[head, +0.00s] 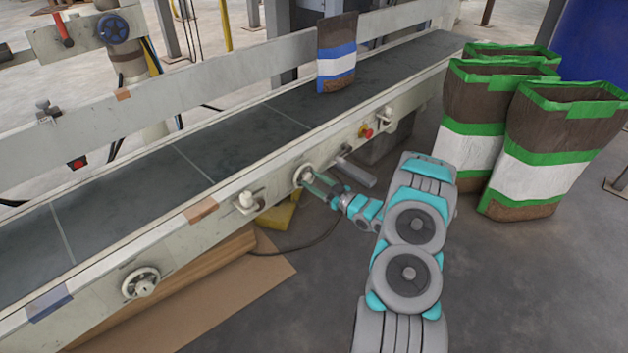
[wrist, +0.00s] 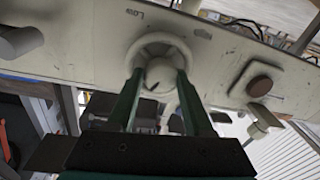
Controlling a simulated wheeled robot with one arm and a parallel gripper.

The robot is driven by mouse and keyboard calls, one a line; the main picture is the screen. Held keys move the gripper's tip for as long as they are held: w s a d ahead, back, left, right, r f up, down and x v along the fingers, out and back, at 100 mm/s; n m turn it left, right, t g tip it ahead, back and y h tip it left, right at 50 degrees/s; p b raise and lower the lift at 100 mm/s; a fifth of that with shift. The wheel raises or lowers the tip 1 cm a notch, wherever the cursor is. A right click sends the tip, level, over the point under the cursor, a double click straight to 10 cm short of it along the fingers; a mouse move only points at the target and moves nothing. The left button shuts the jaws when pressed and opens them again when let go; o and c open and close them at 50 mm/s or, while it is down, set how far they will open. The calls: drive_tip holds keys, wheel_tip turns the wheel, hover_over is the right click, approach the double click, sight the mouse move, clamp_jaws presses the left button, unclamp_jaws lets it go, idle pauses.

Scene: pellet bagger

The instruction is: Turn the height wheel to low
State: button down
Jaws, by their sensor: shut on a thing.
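The wheel also shows in the head view (head: 302,173), partly hidden by my fingers. My gripper (wrist: 160,77) has its two green fingers on either side of the wheel's hub and is shut on it. In the head view my gripper (head: 314,184) reaches the rail from the right. I cannot tell the wheel's setting.
The conveyor belt (head: 150,185) carries a blue-banded bag (head: 337,55). Another handwheel (head: 141,282) is on the rail at lower left. Green-banded bags (head: 550,150) stand on the floor at right.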

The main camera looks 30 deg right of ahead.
drive_tip(key=m+p, duration=0.1)
drive_tip(key=m, duration=0.5)
drive_tip(key=shift+t, duration=0.3)
drive_tip(key=m, duration=0.3)
drive_tip(key=m+h, duration=0.1)
drive_tip(key=m, duration=0.3)
drive_tip(key=shift+a+t+p, duration=0.1)
drive_tip(key=shift+t+p, duration=0.2)
drive_tip(key=shift+p, duration=0.05)
drive_tip(key=m+h+p, duration=0.1)
drive_tip(key=m, duration=0.5)
drive_tip(key=shift+m, duration=0.4)
drive_tip(key=m+h, duration=0.1)
drive_tip(key=m, duration=0.5)
drive_tip(key=shift+p, duration=0.4)
drive_tip(key=shift+m, duration=0.3)
drive_tip(key=shift+c, duration=1.5)
unclamp_jaws()
drive_tip(key=shift+s+f, duration=0.1)
drive_tip(key=shift+s, duration=0.05)
